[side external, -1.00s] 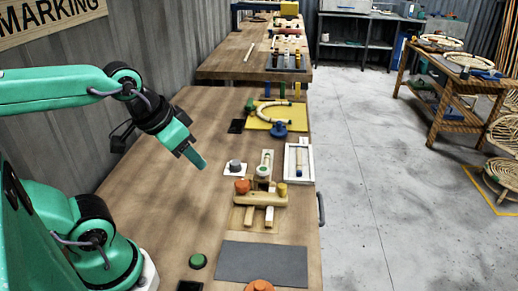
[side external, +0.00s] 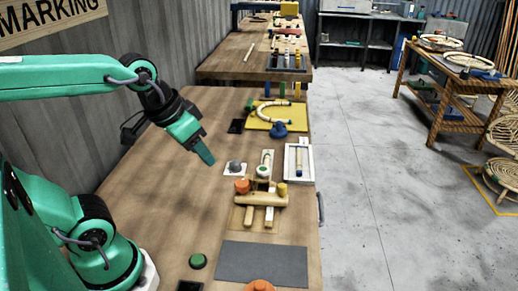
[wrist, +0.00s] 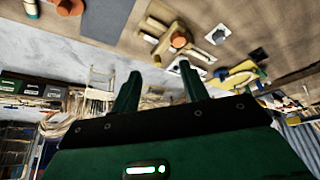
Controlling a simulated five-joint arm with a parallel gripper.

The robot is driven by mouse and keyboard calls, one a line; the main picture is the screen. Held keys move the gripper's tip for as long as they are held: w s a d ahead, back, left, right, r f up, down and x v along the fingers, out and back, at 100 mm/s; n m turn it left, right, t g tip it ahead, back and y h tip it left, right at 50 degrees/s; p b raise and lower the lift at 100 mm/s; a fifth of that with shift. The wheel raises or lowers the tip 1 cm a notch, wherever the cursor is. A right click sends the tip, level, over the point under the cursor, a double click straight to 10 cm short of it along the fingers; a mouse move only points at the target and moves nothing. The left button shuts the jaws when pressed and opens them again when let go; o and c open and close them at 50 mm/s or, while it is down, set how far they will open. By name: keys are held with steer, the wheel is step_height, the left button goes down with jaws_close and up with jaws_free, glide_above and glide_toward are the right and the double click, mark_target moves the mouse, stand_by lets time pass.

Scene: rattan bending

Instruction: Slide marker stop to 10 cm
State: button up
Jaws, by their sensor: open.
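My gripper (side external: 208,156) hangs open and empty above the table, just left of a white pad with a grey knob (side external: 235,167). In the wrist view its two green fingers (wrist: 158,80) are apart with nothing between them. A wooden fixture (side external: 262,200) carries an orange knob (side external: 242,186) and a yellow peg (side external: 282,189). Behind it stands a narrow pale strip with a round white and green piece (side external: 263,171). A white-framed tray (side external: 299,150) holds a thin rod to the right. I cannot tell which piece is the marker stop, and no scale marks are readable.
A grey mat (side external: 262,262) and a green button (side external: 197,261) lie nearer the front. A yellow board (side external: 262,121) with a curved pale piece and a blue knob (side external: 278,129) lies behind. The table's (side external: 180,205) left middle is clear.

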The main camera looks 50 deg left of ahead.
steer(key=w+d+f+g, duration=0.1)
steer(key=w+f+g, duration=0.15)
steer(key=w, duration=0.85)
steer(key=n+g, duration=0.2)
steer(key=g, duration=0.1)
glide_above(282, 186)
steer(key=shift+t, duration=0.25)
steer(key=f, duration=0.8)
steer(key=shift+s+a, duration=0.1)
steer(key=shift+s, duration=0.1)
steer(key=shift+w+f, duration=0.3)
steer(key=shift+f, duration=0.15)
steer(key=shift+f, duration=0.1)
steer(key=shift+f, duration=3.8)
steer(key=shift+c, duration=0.4)
jaws_close()
